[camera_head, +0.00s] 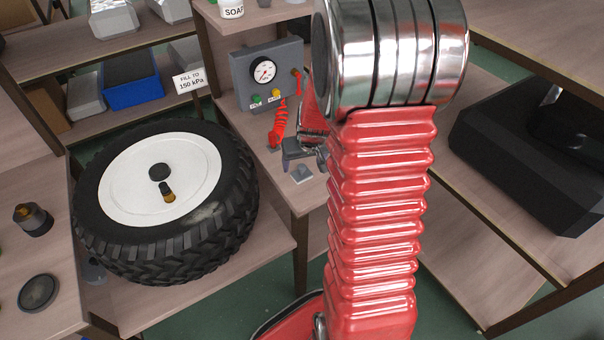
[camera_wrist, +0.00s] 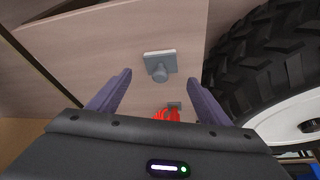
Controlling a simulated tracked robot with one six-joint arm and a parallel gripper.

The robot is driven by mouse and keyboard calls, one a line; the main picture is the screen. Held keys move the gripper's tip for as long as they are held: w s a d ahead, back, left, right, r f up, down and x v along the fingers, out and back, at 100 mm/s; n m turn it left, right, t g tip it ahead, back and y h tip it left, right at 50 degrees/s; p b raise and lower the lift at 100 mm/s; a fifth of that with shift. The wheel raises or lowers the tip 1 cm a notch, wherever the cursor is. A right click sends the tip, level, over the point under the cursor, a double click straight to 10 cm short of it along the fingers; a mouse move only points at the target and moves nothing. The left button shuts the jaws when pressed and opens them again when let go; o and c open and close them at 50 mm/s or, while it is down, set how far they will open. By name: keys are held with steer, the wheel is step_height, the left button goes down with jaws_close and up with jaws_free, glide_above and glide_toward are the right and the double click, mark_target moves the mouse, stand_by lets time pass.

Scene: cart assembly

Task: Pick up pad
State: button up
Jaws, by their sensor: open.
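The pad, a small grey square plate with a round knob on top, lies on the wooden bench top and shows in the wrist view (camera_wrist: 160,66). In the head view, a small grey piece that looks like the pad (camera_head: 302,174) lies near the bench's front edge. My gripper (camera_wrist: 158,76) is open, with one purple-grey finger on each side of the pad in the picture and nothing between them. I cannot tell its height above the pad. In the head view, my red arm hides part of the gripper.
A red coiled hose (camera_head: 281,124) hangs from the gauge box (camera_head: 270,74) close behind the gripper. It also shows in the wrist view (camera_wrist: 167,115). A black bulky object (camera_head: 530,150) is at right.

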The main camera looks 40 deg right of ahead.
mark_target(301, 166)
steer(key=shift+x, duration=2.2)
steer(key=shift+r, duration=0.1)
steer(key=shift+c, duration=0.6)
steer(key=c, duration=1)
steer(key=shift+r, duration=0.1)
step_height(301, 166, up, 10)
steer(key=shift+f, duration=0.1)
